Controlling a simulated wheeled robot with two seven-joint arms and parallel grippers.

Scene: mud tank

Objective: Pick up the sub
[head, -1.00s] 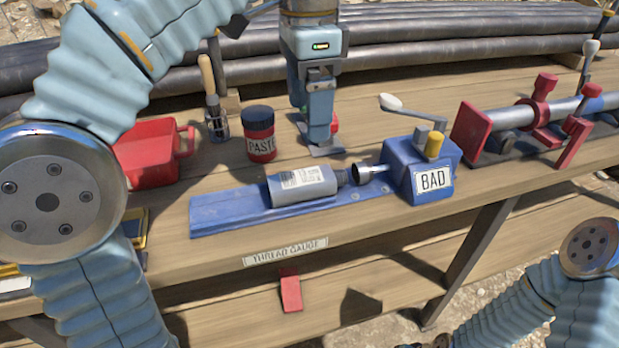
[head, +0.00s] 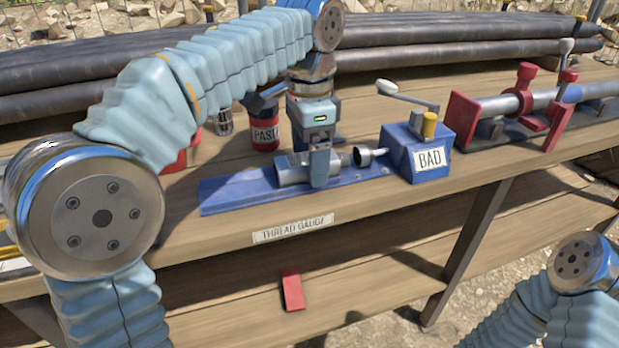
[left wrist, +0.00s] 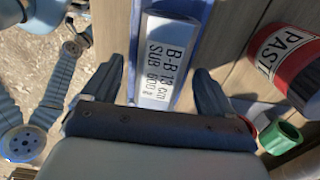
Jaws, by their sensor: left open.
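The sub (head: 291,173) is a short grey cylinder lying on its side on the blue thread gauge rail (head: 235,192). In the left wrist view its white label (left wrist: 164,55) reads "B-B 13 cm SUB 600". My left gripper (head: 320,180) is over the sub and hides part of it in the head view. In the left wrist view the left gripper (left wrist: 160,84) is open, one finger on each side of the sub. I cannot tell whether either finger touches it. My right gripper is out of view; part of my right arm shows at lower right.
A blue box marked BAD (head: 415,155), with a crank, stands right of the sub. A PASTE can (head: 264,133) is behind the rail. A red vise (head: 462,122) holds a pipe at right. Black pipes (head: 420,45) lie behind. A red tag (head: 291,290) is below the bench top.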

